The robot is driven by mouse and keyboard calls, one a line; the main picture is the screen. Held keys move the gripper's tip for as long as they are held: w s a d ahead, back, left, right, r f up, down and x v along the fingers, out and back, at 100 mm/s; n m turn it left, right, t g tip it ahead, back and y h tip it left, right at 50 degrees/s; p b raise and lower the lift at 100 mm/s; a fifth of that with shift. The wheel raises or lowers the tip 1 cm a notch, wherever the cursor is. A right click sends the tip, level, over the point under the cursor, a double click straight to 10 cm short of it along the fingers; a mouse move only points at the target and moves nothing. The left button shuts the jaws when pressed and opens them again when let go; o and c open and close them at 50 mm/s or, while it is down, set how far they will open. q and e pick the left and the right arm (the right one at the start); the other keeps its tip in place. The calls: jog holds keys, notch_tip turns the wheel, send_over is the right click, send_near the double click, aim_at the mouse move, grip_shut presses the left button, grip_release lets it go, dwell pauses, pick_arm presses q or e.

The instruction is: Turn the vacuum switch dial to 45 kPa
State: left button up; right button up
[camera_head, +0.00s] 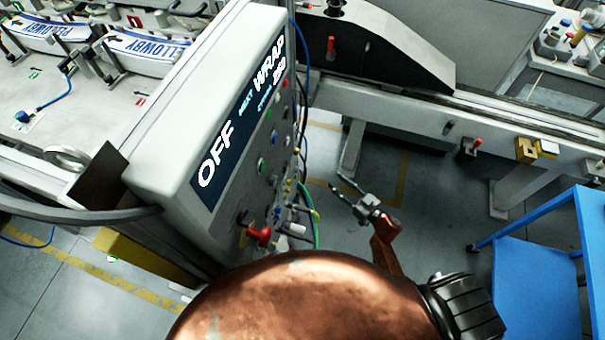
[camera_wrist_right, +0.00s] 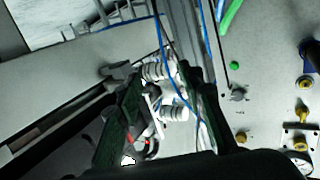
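A grey control cabinet (camera_head: 165,150) stands left of centre in the head view, its side panel full of knobs, fittings and hoses. I cannot tell for sure which part is the vacuum switch dial, and no kPa scale is readable. My right gripper (camera_head: 342,188) is open and empty, right of the panel and apart from it. In the right wrist view its two dark fingers (camera_wrist_right: 160,110) are spread, with white fittings and a blue hose seen beyond, between them. A small round gauge (camera_wrist_right: 300,165) is partly visible at the lower right there. My left gripper is not in view.
A red switch handle (camera_head: 262,235) sits low on the cabinet, near loose green hoses (camera_head: 315,228). A blue cart (camera_head: 540,280) stands at the right. A machine rail (camera_head: 480,125) crosses behind. The floor between has free room.

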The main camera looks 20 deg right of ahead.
jog(key=w+a+r+n+y+b, duration=0.1)
jog(key=a+r+n+y, duration=0.2)
jog(key=r, duration=0.2)
jog(key=n+g+y+b, duration=0.2)
jog(key=n+g+y, duration=0.2)
jog(key=g+y, duration=0.1)
send_near(297, 170)
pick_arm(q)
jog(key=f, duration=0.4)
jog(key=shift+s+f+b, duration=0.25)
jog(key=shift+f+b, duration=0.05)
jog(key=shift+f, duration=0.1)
pick_arm(e)
jog(key=x, duration=0.7)
jog(key=shift+w+f, duration=0.5)
jog(key=shift+w, duration=0.05)
jog(key=shift+a, duration=0.15)
grip_shut()
